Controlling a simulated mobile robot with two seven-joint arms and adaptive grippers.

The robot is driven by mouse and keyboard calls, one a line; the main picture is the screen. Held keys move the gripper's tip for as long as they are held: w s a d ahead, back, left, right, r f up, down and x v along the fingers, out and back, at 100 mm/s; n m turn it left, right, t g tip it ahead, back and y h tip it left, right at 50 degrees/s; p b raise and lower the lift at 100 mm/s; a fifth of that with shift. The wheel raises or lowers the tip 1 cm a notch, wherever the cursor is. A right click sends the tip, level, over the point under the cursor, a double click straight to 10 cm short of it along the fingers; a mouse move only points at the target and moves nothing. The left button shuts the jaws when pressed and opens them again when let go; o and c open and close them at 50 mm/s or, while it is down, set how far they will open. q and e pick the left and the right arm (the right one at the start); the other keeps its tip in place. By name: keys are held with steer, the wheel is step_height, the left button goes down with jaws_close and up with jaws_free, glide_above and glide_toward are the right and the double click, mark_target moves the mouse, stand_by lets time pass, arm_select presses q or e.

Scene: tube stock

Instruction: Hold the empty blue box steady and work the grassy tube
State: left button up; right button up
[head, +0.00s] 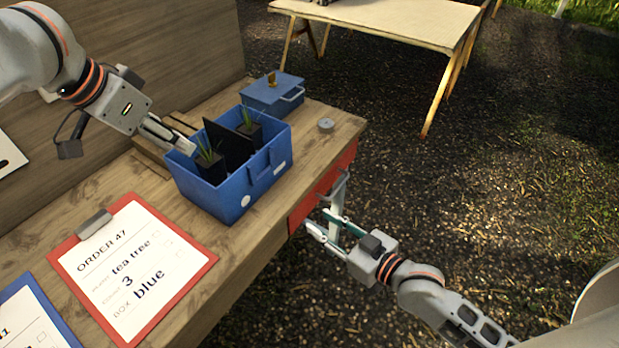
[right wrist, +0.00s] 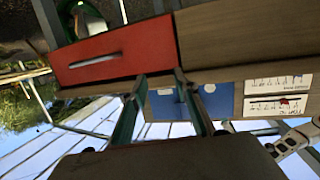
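The open blue box (head: 219,199) stands on the wooden bench and is not empty: it has a black divider (head: 228,145) and two black tubes with grassy plants. One grassy tube (head: 210,168) is in the near left part; the other grassy tube (head: 250,131) is in the far right part. My left gripper (head: 186,148) is at the box's left rim, beside the near tube; whether its fingers clamp the wall is unclear. My right gripper (head: 322,222) is open and empty, off the bench front below the red drawer; its parted fingers show in the right wrist view (right wrist: 160,98).
A red drawer (head: 318,191) with a grey handle is in the bench front. A red clipboard (head: 203,259) reads tea tree, 3, blue. A pale table (head: 400,22) stands apart.

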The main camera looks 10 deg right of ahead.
mark_target(273, 162)
steer(key=w+a+r+n+y, duration=0.1)
steer(key=w+r+y, duration=0.1)
steer(key=r, duration=0.4)
steer(key=w+a+r+n+y, duration=0.1)
steer(key=w+a+r+y, duration=0.1)
steer(key=r, duration=0.4)
steer(key=shift+x, duration=3.7)
jaws_close()
